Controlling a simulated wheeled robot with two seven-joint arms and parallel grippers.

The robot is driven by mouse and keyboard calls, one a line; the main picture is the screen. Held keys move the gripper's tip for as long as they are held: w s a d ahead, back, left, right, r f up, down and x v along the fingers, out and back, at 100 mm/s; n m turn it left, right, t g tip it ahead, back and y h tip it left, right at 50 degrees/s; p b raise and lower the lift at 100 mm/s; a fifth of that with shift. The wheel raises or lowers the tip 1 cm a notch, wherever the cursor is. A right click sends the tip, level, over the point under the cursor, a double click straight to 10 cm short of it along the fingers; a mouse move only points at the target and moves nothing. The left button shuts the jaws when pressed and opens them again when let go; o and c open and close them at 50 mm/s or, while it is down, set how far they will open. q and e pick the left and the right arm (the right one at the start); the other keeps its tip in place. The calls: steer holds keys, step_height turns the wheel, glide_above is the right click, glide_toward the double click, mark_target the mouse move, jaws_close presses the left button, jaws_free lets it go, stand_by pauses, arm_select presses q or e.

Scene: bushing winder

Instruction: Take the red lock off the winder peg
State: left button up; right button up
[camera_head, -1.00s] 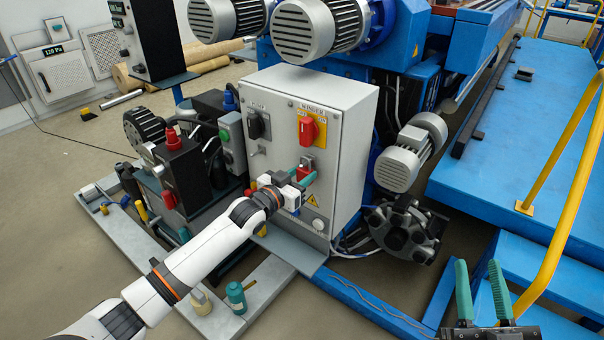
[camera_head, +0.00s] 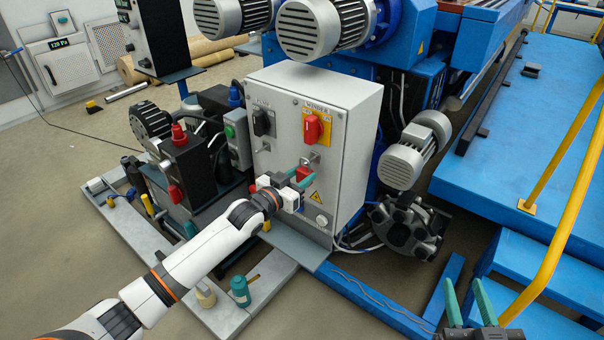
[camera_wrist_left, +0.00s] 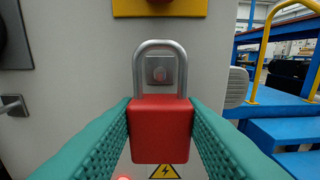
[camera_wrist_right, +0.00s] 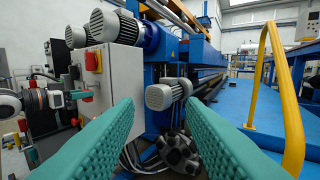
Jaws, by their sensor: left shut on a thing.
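The red lock (camera_wrist_left: 160,130) has a closed grey shackle and hangs upright between the teal fingers of my left gripper (camera_head: 298,177), which is shut on its body. In the head view the lock (camera_head: 303,173) is just below and in front of the winder peg's small metal plate (camera_head: 311,156), which shows bare. In the left wrist view the peg (camera_wrist_left: 160,73) is seen through the shackle loop, with the lock closer to the camera; it looks clear of the peg. My right gripper (camera_head: 471,305) is open and empty at the lower right.
The grey control box (camera_head: 345,112) carries a red winder switch (camera_head: 313,128) above the peg and a black switch (camera_head: 262,122) at the left. A grey motor (camera_head: 412,150) is right of the box. A yellow rail (camera_head: 560,200) stands near my right gripper.

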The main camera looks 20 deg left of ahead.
mark_target(301, 176)
arm_select(q)
steer(key=shift+s+a+p, duration=0.25)
steer(key=shift+s+p, duration=0.2)
steer(key=shift+s, duration=0.1)
steer(key=shift+s+a+p, duration=0.2)
steer(key=shift+s+p, duration=0.25)
steer(key=shift+s, duration=0.1)
steer(key=shift+s+a+p, duration=0.15)
steer(key=shift+s+p, duration=0.25)
steer(key=shift+s, duration=0.1)
steer(key=shift+s+a+p, duration=0.2)
steer(key=shift+s+p, duration=0.25)
steer(key=shift+s, duration=0.15)
arm_select(e)
steer(key=s+d+f+g+h, duration=0.3)
steer(key=s+d+f+g, duration=0.1)
steer(key=s+f+g, duration=0.3)
steer(key=shift+s+f+m+g, duration=0.25)
steer(key=shift+f+g, duration=1.15)
steer(key=shift+f, duration=0.85)
